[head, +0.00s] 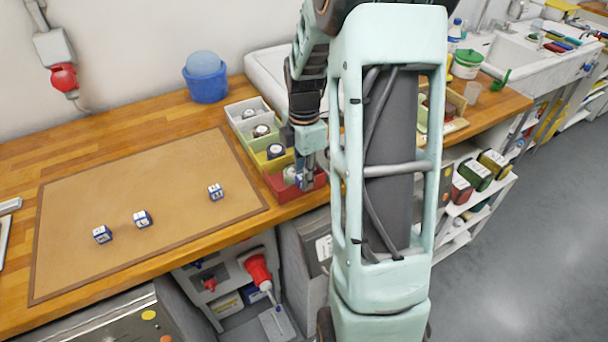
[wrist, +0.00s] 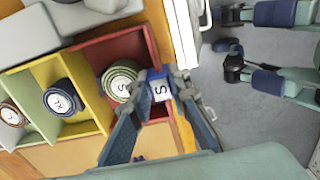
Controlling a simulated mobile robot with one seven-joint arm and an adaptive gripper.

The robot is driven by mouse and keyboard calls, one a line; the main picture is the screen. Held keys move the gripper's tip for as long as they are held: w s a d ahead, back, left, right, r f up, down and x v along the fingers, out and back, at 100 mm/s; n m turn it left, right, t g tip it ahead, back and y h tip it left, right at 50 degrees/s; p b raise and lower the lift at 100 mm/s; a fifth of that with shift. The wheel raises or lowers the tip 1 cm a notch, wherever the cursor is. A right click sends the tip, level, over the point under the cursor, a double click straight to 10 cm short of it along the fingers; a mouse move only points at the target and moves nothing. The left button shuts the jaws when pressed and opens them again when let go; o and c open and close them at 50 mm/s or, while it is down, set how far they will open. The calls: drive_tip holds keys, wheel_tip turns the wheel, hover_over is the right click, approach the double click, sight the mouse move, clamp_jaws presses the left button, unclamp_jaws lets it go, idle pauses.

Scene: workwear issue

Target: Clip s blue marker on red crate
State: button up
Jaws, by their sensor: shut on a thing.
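The blue marker (wrist: 160,88), with a white face bearing a dark S, is between the fingers of my gripper (wrist: 158,78) in the wrist view. The gripper is shut on it. The red crate (wrist: 113,45) is the end one of a row, and the marker is at its outer wall. I cannot tell whether the marker touches or straddles the rim. A green-and-cream roll lies in the red crate (head: 313,186).
Yellow (head: 264,160), pale green and grey crates, each with a roll, continue the row. Three blue-and-white markers (head: 142,219) lie apart on the brown mat (head: 160,185). A blue tub (head: 206,85) stands behind. The worktop's front edge is close to the red crate.

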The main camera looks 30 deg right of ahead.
drive_tip(key=o, duration=1.2)
drive_tip(key=shift+r, duration=0.1)
drive_tip(key=shift+r+p, duration=2.8)
drive_tip(key=shift+r, duration=0.65)
drive_tip(key=shift+w, duration=0.1)
